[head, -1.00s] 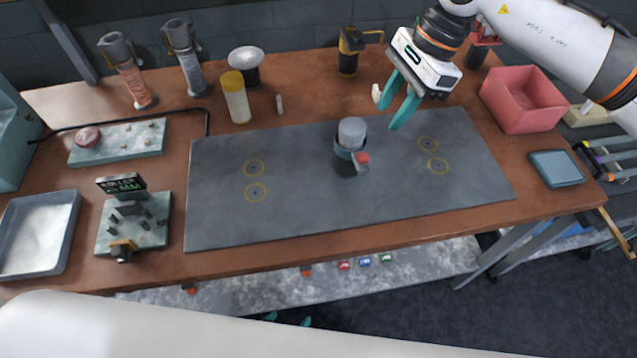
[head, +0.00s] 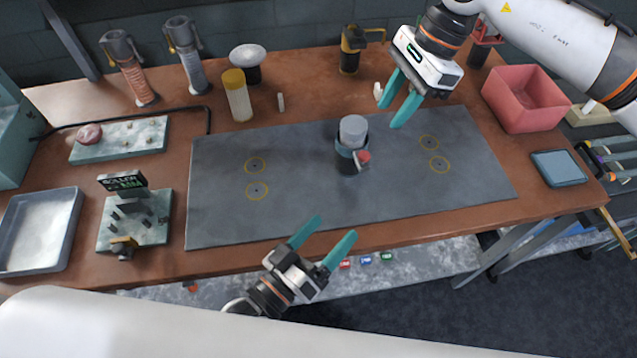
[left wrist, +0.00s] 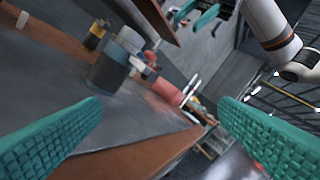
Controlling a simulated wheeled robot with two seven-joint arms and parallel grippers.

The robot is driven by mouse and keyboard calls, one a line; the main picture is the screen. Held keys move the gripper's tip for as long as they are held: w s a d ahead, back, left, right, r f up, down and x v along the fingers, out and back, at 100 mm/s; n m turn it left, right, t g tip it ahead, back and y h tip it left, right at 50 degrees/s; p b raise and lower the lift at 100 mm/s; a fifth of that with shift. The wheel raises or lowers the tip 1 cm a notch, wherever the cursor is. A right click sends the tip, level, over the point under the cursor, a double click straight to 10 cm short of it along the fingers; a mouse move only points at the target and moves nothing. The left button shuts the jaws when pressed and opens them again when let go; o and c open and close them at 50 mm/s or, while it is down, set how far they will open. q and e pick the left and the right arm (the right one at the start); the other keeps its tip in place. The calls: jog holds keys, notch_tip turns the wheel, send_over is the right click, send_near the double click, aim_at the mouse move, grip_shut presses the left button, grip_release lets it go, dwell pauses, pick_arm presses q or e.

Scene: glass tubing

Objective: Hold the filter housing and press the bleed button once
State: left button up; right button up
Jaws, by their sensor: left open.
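The filter housing (head: 351,158) stands upright on the dark mat, a dark cylinder with a teal band and a pale grey top. A red button (head: 363,157) sticks out at its right side. My left gripper (head: 322,238) is open and empty near the table's front edge, below and left of the housing. In the left wrist view the housing (left wrist: 108,72) shows beyond the spread fingers, apart from them. My right gripper (head: 391,104) is open above the mat's back edge, behind and right of the housing, not touching it.
The dark mat (head: 300,205) is mostly bare around the housing, with several yellow ring marks. A red bin (head: 525,100) stands at the right. A yellow-capped bottle (head: 238,98) stands behind the mat. A roller fixture (head: 135,215) and a grey tray (head: 38,235) lie at the left.

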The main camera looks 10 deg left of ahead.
aim_at(354, 150)
pick_arm(q)
jog(key=w+a+f+m, duration=0.1)
jog(key=w+m, duration=0.1)
jog(key=w, duration=0.2)
jog(key=w+f+m, duration=0.1)
jog(key=w+m, duration=0.1)
jog(key=w, duration=0.1)
jog(key=w+a+m+y, duration=0.1)
jog(key=w+m, duration=0.1)
jog(key=w, duration=0.2)
jog(key=shift+w+a+f+m+g, duration=0.3)
jog(key=shift+a+f, duration=0.05)
jog(key=shift+f, duration=0.05)
jog(key=shift+w, duration=0.4)
jog(key=x, duration=1.1)
jog(key=shift+w+d, duration=0.2)
